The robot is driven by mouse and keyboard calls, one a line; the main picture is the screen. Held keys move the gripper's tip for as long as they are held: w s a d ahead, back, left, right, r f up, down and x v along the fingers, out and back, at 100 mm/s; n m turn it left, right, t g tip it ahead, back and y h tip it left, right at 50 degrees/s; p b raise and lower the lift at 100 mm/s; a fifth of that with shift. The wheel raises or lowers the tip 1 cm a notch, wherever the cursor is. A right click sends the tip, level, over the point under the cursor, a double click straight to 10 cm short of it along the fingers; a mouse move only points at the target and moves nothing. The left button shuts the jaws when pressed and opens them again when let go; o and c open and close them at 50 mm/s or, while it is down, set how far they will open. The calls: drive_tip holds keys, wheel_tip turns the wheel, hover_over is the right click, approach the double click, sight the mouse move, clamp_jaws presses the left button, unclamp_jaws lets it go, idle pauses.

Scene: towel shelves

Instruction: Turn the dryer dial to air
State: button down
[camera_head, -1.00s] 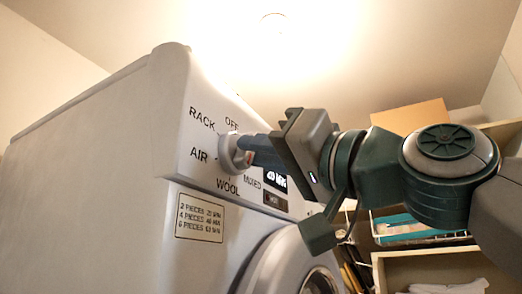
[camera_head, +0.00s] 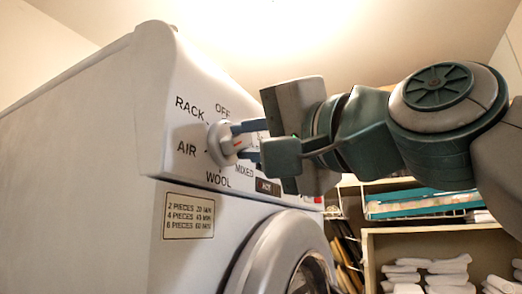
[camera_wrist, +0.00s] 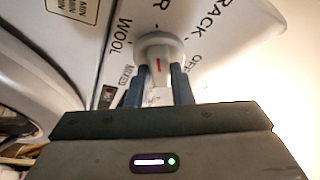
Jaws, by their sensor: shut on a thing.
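The dryer dial (camera_head: 218,146) is a round white knob on the sloping front panel, ringed by the labels OFF, RACK, AIR, WOOL and MIXED. My gripper (camera_head: 238,141) reaches it from the right, its two blue-grey fingers shut on the dial's raised grip, one above the other. In the wrist view, the dial (camera_wrist: 158,45) sits at the far end of the fingers, one on each side. A red line on the grip runs upright in that view, along the direction of the partly hidden AIR label. I cannot tell which end of the grip is the pointer.
Shelves with white towels (camera_head: 445,270) and a teal basket (camera_head: 420,203) stand at the right, behind my arm.

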idle(0.5)
drive_tip(key=c, duration=1.3)
unclamp_jaws()
drive_tip(key=b+v, duration=0.4)
drive_tip(key=v, duration=1)
drive_tip(key=shift+w, duration=0.1)
